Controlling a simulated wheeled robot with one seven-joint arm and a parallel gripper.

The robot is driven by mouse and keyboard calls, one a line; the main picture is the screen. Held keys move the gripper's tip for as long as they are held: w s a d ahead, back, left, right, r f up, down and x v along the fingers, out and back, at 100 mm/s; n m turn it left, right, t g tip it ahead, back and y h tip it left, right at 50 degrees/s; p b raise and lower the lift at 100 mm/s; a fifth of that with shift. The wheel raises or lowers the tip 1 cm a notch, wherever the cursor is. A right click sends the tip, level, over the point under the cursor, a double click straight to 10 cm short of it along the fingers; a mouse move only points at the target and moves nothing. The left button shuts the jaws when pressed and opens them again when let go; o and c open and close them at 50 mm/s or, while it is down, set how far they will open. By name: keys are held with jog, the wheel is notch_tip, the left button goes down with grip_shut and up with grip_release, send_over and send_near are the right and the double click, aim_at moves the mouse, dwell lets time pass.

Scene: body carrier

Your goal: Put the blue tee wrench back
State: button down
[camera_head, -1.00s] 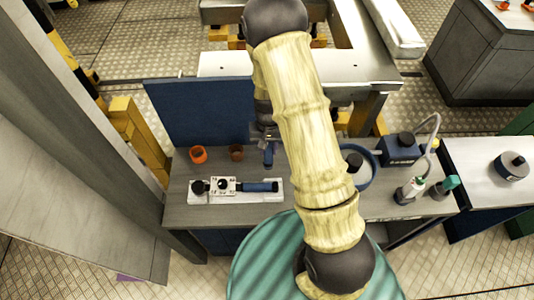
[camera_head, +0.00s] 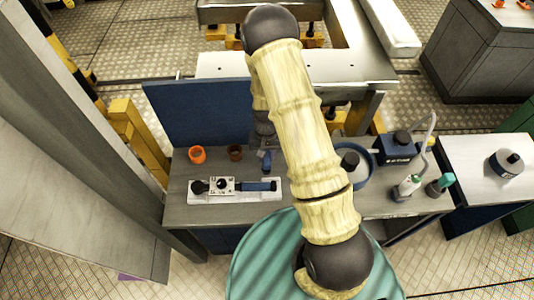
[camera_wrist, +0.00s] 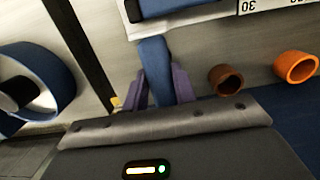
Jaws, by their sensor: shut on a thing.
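The blue tee wrench (camera_wrist: 153,58) is between the two purple fingers of my gripper (camera_wrist: 160,78) in the wrist view. My gripper is shut on it. Only a blue length of the wrench shows; its other end is hidden. In the head view the blue wrench (camera_head: 267,162) hangs from my gripper (camera_head: 265,146), just behind the white holder (camera_head: 235,198) on the bench. The holder carries a dark knob, a marked plate and a blue handle (camera_head: 257,186). I cannot tell whether the wrench touches the bench.
An orange cup (camera_head: 197,155) and a brown cup (camera_head: 235,152) stand left of my gripper. A blue panel (camera_head: 195,108) rises behind them. A blue ring (camera_head: 367,178), a blue box (camera_head: 394,153) and bottles stand at right. The grey bench (camera_head: 180,207) is bare around the holder.

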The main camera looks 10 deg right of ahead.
jog(key=shift+f, duration=0.2)
jog(key=c, duration=1.1)
grip_release()
jog(key=shift+r, duration=0.2)
jog(key=shift+r+b, duration=0.3)
jog(key=shift+r, duration=0.2)
jog(key=r+b, duration=0.1)
jog(key=r, duration=0.2)
jog(key=r+b, duration=0.1)
jog(key=r, duration=0.3)
jog(key=w+r+b, duration=0.1)
jog(key=r, duration=0.3)
jog(key=shift+d, duration=0.15)
